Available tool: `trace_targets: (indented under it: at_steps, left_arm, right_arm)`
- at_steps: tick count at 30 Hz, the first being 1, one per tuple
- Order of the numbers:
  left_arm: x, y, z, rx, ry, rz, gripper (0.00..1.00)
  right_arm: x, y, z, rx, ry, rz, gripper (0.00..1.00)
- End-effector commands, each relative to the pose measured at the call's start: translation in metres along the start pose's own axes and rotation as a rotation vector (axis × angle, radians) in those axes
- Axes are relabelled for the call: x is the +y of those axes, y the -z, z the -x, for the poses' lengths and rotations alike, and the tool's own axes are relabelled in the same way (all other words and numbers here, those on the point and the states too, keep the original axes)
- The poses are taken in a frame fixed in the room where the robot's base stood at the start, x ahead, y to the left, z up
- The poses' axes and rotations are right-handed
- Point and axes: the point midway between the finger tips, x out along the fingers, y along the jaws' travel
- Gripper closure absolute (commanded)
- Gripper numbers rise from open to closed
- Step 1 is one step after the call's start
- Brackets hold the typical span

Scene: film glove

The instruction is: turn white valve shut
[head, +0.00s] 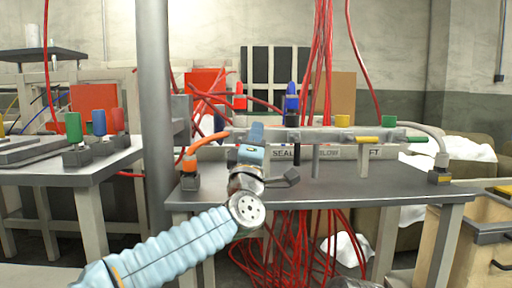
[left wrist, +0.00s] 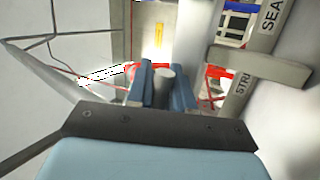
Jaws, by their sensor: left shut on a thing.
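My left gripper (head: 254,140) reaches in from the lower left to the left part of a grey pipe manifold (head: 318,134) on the bench. In the left wrist view its blue fingers (left wrist: 163,80) are shut on a pale grey-white round piece (left wrist: 165,74), apparently the white valve's handle. The gripper hides this piece in the head view, so its turn angle cannot be told. A red handle (head: 240,97) and a blue handle (head: 291,101) stand upright nearby. My right gripper is not in view.
The manifold stands on a grey bench (head: 340,192) with labels along its front. Red cables (head: 319,60) hang behind it and tangle below. A grey post (head: 155,110) stands left. A side table (head: 95,172) holds coloured handles. A wooden cabinet (head: 470,235) stands right.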

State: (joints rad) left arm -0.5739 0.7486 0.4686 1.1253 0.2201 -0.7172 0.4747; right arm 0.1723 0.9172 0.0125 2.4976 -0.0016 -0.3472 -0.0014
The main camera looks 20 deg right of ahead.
Motion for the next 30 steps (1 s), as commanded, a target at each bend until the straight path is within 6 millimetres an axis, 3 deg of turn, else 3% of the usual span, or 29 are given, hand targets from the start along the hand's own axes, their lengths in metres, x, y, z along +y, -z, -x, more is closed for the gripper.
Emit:
trace_targets:
  at_steps: [24, 25, 28, 30]
  left_arm:
    - [0.0024, 0.0024, -0.0023, 0.066, -0.009, 0.095, 1.00]
    - [0.0024, 0.0024, -0.0023, 0.066, -0.010, 0.095, 0.74]
    - [0.0026, 0.0023, -0.0023, 0.065, -0.010, 0.095, 0.59]
    - [0.0027, 0.0021, -0.0023, 0.065, -0.010, 0.095, 0.58]
  right_arm:
    - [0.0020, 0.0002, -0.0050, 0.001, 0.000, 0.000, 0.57]
    - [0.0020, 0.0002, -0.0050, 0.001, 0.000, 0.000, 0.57]
    - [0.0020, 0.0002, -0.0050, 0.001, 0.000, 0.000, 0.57]
    - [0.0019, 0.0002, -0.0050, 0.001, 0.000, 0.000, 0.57]
